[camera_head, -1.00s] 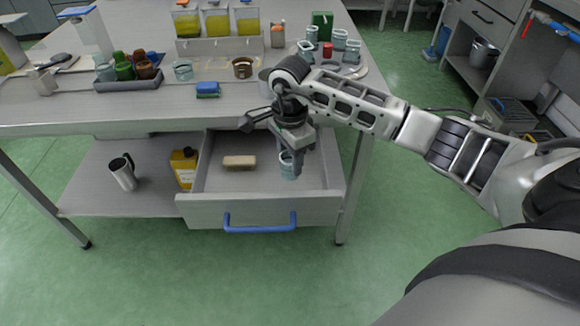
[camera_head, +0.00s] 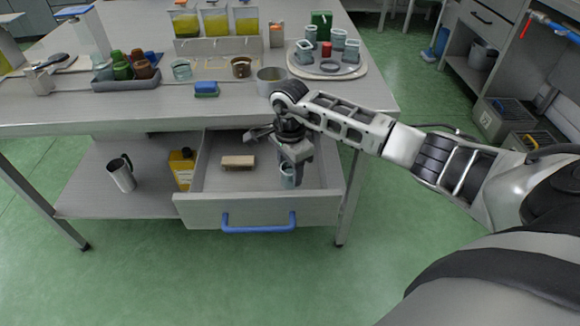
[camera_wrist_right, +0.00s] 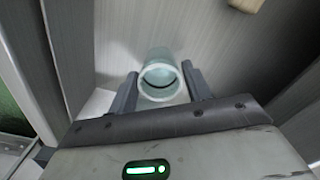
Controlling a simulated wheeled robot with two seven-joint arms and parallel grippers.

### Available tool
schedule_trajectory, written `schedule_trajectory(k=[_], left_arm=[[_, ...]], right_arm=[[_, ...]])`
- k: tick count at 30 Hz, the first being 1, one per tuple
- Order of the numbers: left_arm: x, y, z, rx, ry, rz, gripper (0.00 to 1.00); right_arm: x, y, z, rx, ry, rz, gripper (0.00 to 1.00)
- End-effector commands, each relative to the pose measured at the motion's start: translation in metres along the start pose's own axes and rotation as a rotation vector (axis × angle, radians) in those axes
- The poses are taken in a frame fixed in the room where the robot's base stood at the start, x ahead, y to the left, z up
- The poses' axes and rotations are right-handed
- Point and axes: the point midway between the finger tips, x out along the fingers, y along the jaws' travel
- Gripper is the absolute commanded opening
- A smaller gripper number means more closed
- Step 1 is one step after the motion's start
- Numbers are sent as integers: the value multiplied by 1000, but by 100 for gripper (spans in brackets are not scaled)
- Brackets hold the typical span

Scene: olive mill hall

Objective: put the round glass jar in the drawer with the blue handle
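The drawer (camera_head: 250,212) with the blue handle (camera_head: 259,228) is pulled open under the workbench. The round glass jar (camera_head: 288,180) is inside the drawer's outline, towards its right side, upright and partly hidden by my gripper. My right gripper (camera_head: 291,178) points down into the drawer with its fingers on either side of the jar. In the right wrist view the jar (camera_wrist_right: 162,75) sits between the two fingers (camera_wrist_right: 163,92), which appear shut on it. I cannot tell whether the jar's base touches the drawer floor. My left gripper is not in view.
A wooden block (camera_head: 238,162) lies in the drawer, left of the jar. A yellow bottle (camera_head: 181,168) and a metal mug (camera_head: 122,175) stand on the lower shelf. The benchtop above holds a pot (camera_head: 271,81), a blue sponge (camera_head: 206,89) and a round tray (camera_head: 351,70) with jars.

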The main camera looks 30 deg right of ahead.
Motion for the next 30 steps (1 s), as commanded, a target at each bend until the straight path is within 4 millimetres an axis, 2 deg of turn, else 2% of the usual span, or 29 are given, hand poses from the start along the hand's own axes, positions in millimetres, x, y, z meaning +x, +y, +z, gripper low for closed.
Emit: schedule_trajectory(k=[9,14,24,30], left_arm=[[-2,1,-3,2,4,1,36],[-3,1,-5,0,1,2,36],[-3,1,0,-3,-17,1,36],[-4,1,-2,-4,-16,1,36]], right_arm=[[-1,0,0,1,0,1,63],[-12,-1,0,0,1,-2,63],[-83,-1,0,-1,2,-4,63],[-114,-1,0,0,1,-2,63]])
